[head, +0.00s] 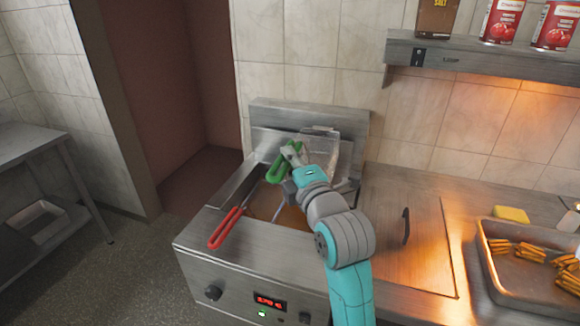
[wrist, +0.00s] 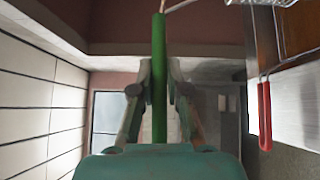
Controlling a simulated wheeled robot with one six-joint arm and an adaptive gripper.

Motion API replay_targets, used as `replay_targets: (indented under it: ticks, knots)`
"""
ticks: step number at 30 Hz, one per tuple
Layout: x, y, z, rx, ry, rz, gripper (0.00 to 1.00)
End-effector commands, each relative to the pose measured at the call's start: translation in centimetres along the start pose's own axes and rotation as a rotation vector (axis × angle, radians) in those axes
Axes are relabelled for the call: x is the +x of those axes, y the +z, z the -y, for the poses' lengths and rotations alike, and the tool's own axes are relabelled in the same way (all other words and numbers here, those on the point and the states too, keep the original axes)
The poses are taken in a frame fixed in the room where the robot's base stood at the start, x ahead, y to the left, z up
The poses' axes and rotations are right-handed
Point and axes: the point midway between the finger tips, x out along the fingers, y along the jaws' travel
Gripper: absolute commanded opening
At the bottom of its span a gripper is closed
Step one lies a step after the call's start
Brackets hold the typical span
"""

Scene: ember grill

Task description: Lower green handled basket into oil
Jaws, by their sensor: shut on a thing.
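My gripper (head: 290,158) is shut on the green handle (head: 277,173) of a wire basket. The mesh of this basket (head: 322,148) shows behind my gripper, over the back right part of the fryer vat, partly hidden by my arm. In the wrist view the green handle (wrist: 159,60) runs upright between both fingers (wrist: 160,90). Brownish oil (head: 292,217) shows in the vat below. How high the mesh is above the oil, I cannot tell.
A red handle (head: 225,228) of a second basket sticks out over the fryer's front left edge; it also shows in the wrist view (wrist: 264,117). A lid with a black handle (head: 406,226) lies right of the vat. A tray of fries (head: 530,299) stands far right.

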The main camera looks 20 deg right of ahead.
Motion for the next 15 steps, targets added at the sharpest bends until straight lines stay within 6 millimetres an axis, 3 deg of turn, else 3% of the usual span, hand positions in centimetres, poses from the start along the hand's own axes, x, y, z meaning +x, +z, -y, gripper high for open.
replay_targets:
  ticks: [15]
  knots:
    - [-0.31,-0.29,-0.49,-0.001,0.002,0.000,0.00]
